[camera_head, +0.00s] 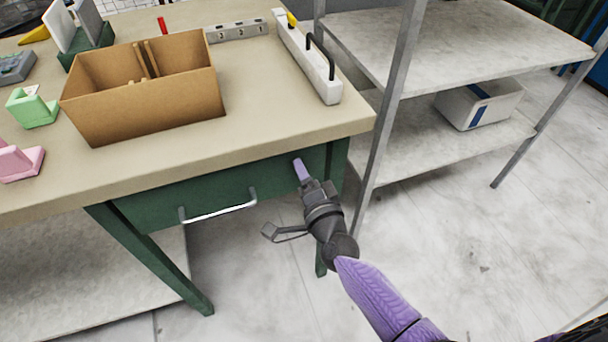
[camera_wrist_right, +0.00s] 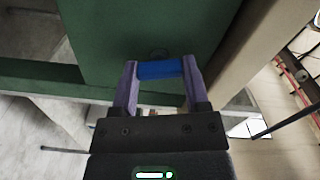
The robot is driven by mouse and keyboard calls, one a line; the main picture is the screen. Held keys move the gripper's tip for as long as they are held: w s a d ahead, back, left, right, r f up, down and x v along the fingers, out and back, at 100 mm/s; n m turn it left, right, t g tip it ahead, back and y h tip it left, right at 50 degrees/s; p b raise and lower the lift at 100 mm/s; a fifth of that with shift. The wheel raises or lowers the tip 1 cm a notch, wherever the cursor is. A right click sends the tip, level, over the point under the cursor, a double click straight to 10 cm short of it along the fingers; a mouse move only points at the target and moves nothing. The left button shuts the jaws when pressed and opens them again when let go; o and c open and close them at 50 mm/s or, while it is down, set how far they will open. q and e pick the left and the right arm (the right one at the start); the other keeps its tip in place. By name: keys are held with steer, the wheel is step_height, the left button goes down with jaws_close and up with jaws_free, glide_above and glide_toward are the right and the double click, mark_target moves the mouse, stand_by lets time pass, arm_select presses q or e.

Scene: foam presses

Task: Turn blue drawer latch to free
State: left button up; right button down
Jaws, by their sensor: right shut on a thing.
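The blue latch (camera_wrist_right: 160,69) is a short blue bar on the green drawer front, seen in the right wrist view. My right gripper (camera_wrist_right: 159,82) has one purple finger at each end of the bar and is shut on it. In the head view my right gripper (camera_head: 301,170) meets the right part of the green drawer front (camera_head: 231,184), and the latch is hidden there. The silver drawer handle (camera_head: 219,212) is left of the gripper. The drawer looks closed under the tabletop. My left gripper is not in view.
The bench top (camera_head: 260,130) overhangs the drawer just above my gripper. It carries an open cardboard box (camera_head: 145,112), a white rail with a black handle (camera_head: 308,60) and small coloured pieces. A grey metal shelf (camera_head: 440,40) stands close on the right. The floor in front is clear.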

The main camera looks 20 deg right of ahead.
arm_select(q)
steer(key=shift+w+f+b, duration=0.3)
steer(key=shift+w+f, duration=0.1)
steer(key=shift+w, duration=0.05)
arm_select(e)
steer(key=shift+f+m, duration=0.1)
steer(key=shift+m, duration=1.6)
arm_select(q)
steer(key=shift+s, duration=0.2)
arm_select(e)
steer(key=shift+c, duration=0.4)
jaws_free()
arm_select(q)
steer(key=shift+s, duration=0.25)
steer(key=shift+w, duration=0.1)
